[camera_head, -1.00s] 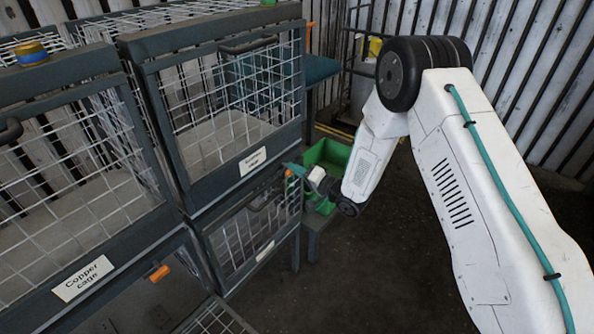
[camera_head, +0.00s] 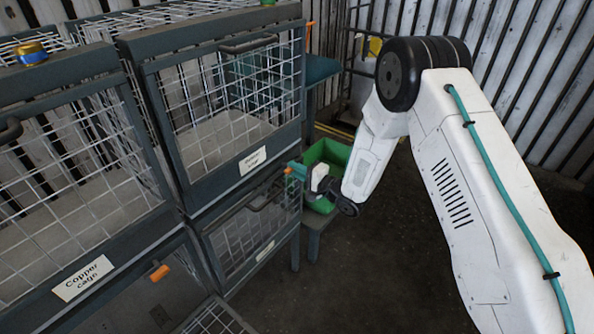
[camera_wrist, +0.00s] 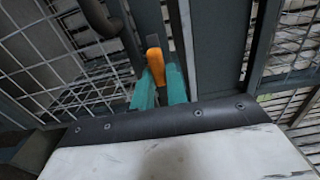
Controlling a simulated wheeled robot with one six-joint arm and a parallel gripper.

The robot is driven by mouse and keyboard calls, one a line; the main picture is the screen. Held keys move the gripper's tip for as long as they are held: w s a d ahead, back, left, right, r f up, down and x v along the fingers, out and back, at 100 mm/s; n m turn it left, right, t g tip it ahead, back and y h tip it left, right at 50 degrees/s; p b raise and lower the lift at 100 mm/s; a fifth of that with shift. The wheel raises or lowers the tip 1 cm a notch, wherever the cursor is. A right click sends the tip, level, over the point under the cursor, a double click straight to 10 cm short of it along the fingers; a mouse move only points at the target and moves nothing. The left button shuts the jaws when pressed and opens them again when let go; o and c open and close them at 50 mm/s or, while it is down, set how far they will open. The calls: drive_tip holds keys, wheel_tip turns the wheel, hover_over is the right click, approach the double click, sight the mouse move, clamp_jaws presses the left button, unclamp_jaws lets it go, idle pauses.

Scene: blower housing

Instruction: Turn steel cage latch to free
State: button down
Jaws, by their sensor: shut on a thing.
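My gripper (camera_head: 294,171) has teal fingers and is at the right front post of the lower right wire cage. In the wrist view the two fingers (camera_wrist: 160,88) are closed around an orange latch handle (camera_wrist: 155,62), one on each side of it. In the head view only a small bit of the orange latch (camera_head: 288,170) shows beside the fingers. The lower cage's mesh door (camera_head: 240,238) looks closed, with a dark handle near its top. The white label on this cage (camera_head: 265,251) is too small to read.
The upper right cage (camera_head: 222,46) stands directly above, its label unreadable. The copper cage (camera_head: 83,277) is at left; another orange latch (camera_head: 160,272) shows below it. A green bin (camera_head: 330,152) stands just behind my gripper. The floor at centre right is clear.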

drive_tip(key=shift+s+f, duration=0.1)
drive_tip(key=c, duration=1.4)
unclamp_jaws()
drive_tip(key=shift+d, duration=0.1)
drive_tip(key=v, duration=0.7)
drive_tip(key=shift+s+d, duration=0.25)
